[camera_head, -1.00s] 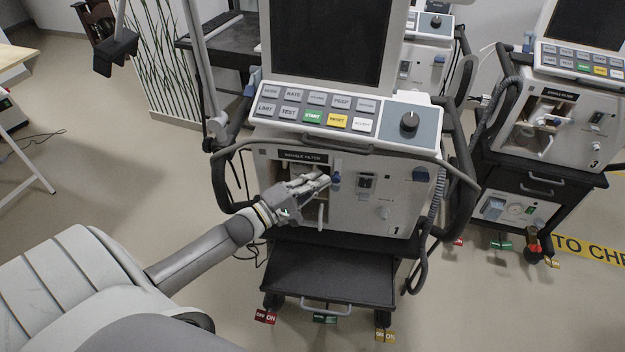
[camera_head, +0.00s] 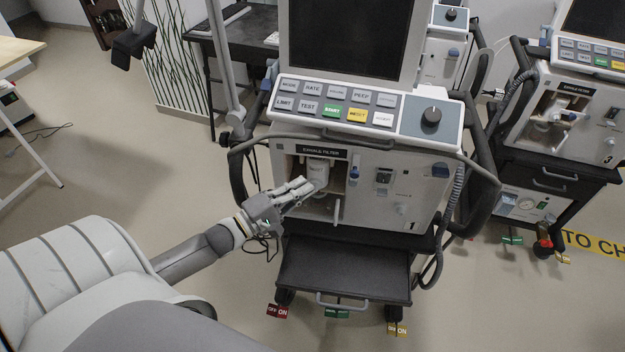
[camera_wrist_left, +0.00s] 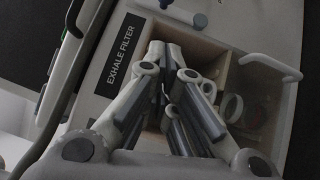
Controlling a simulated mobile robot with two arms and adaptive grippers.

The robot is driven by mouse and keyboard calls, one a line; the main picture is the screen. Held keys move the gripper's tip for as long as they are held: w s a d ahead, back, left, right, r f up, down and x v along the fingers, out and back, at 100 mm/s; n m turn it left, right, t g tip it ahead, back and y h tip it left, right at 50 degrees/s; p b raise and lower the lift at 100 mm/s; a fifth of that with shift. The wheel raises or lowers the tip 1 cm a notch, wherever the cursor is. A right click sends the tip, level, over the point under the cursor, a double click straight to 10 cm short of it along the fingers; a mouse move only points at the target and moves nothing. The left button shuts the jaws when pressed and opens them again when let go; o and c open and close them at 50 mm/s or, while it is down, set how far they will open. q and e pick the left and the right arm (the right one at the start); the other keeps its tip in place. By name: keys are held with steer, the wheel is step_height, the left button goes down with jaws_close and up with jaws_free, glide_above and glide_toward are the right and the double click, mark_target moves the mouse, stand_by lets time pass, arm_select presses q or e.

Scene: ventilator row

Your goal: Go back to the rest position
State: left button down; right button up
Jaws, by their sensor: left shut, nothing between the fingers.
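My left gripper (camera_head: 308,185) is shut and empty. Its fingers are at the front of the open compartment labelled EXHALE FILTER on ventilator 1 (camera_head: 400,205), at the compartment's lower left. A white cylindrical part (camera_head: 316,169) stands inside the compartment, just behind and above the fingertips. In the left wrist view the gripper (camera_wrist_left: 172,62) points at the compartment, and its fingers hide part of the inside. The label (camera_wrist_left: 119,55) shows beside it. I cannot tell whether the fingertips touch anything. My right gripper is not in view.
A dark shelf (camera_head: 345,272) juts out below. Ventilator 3 (camera_head: 560,110) stands at the right. Open floor (camera_head: 110,180) lies to the left.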

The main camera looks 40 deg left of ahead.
arm_select(q)
steer(key=shift+r+v, duration=0.3)
steer(key=shift+v, duration=1.85)
steer(key=s+d+f+m+g+y, duration=0.2)
steer(key=d+f+m+g+y, duration=0.4)
steer(key=d+f, duration=0.25)
steer(key=s+d+r+m+g, duration=0.1)
steer(key=s+d+m+g, duration=0.25)
steer(key=s+m, duration=0.35)
steer(key=s+d+r+m+g, duration=0.1)
steer(key=s+d+m+g, duration=0.3)
steer(key=s, duration=0.5)
step_height(320, 180, down, 28)
steer(key=s+a+g, duration=0.1)
steer(key=g, duration=0.2)
steer(key=s+a+f+m, duration=0.1)
steer(key=s+a+f, duration=0.2)
steer(key=s+f, duration=1.1)
steer(key=s+g, duration=0.1)
steer(key=s, duration=0.2)
steer(key=shift+a+f, duration=0.2)
steer(key=shift+f, duration=0.2)
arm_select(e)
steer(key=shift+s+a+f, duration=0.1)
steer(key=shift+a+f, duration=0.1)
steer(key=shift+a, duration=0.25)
